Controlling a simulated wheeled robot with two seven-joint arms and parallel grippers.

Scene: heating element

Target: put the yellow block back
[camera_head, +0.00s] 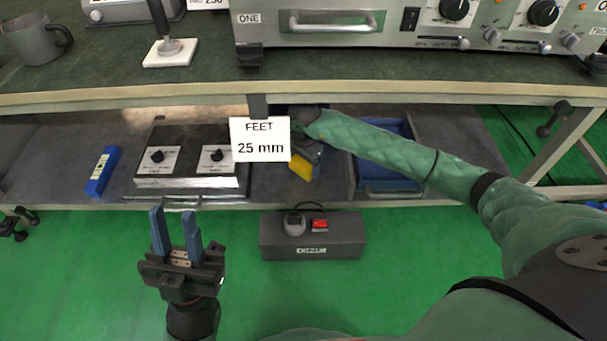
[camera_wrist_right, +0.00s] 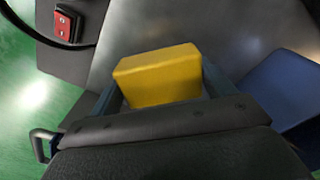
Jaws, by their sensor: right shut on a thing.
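The yellow block (camera_head: 302,166) shows on the lower shelf, just right of the "FEET 25 mm" sign. In the right wrist view the yellow block (camera_wrist_right: 158,75) sits between the fingers of my right gripper (camera_wrist_right: 160,95), which is shut on it. In the head view my right arm reaches under the upper worktop, and the sign and worktop edge hide part of the hand. I cannot tell whether the block touches the shelf. My left gripper (camera_head: 176,236) is open and empty, in front of the shelf at the lower left.
A two-knob hot plate (camera_head: 190,182) and a blue item (camera_head: 102,171) stand left on the shelf (camera_head: 60,150). A blue drawer-like bin (camera_head: 388,184) lies right of the block. A grey box with a red switch (camera_head: 311,246) is in front. The sign (camera_head: 260,139) hangs nearby.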

